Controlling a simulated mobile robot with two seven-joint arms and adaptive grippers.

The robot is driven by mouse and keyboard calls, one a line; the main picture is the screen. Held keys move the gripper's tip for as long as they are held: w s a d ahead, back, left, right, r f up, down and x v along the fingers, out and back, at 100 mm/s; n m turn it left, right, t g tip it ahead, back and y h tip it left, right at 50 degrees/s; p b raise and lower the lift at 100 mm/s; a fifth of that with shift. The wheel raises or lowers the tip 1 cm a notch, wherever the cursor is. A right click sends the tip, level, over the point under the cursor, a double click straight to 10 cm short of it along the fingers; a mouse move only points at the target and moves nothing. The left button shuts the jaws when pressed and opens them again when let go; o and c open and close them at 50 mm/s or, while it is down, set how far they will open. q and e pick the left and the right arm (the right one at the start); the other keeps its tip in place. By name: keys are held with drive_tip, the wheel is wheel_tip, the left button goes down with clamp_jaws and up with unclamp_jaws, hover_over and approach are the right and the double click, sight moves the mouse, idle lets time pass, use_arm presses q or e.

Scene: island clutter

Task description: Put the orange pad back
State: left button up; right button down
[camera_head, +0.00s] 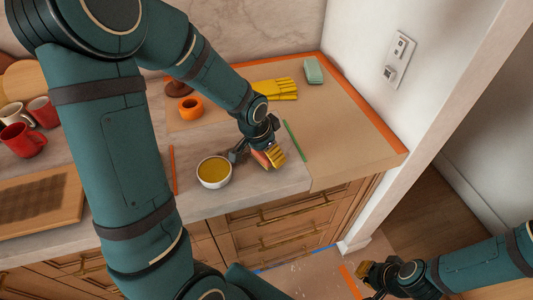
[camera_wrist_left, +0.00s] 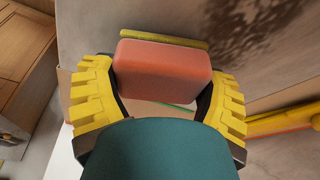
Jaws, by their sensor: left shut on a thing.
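The orange pad (camera_wrist_left: 165,70) is a soft-edged block between the two yellow fingers of my left gripper (camera_wrist_left: 162,100) in the left wrist view. The gripper is shut on it. A thin yellow-green strip shows along the pad's far edge. In the head view my left gripper (camera_head: 268,157) is low over the front of the counter, just right of the white bowl, with a little of the pad (camera_head: 260,159) showing. I cannot tell whether the pad touches the counter. My right gripper (camera_head: 375,272) is at the lower right, away from the counter; its opening is unclear.
A white bowl (camera_head: 214,172) with yellow contents stands close left of my left gripper. A green stick (camera_head: 294,141) lies close right. Yellow gloves (camera_head: 275,89), a teal block (camera_head: 313,71) and an orange pot (camera_head: 190,107) sit behind. The counter's right part (camera_head: 345,135) is clear.

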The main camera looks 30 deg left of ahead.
use_arm(q)
drive_tip(key=shift+f, duration=0.45)
drive_tip(key=shift+f, duration=0.1)
drive_tip(key=o, duration=1)
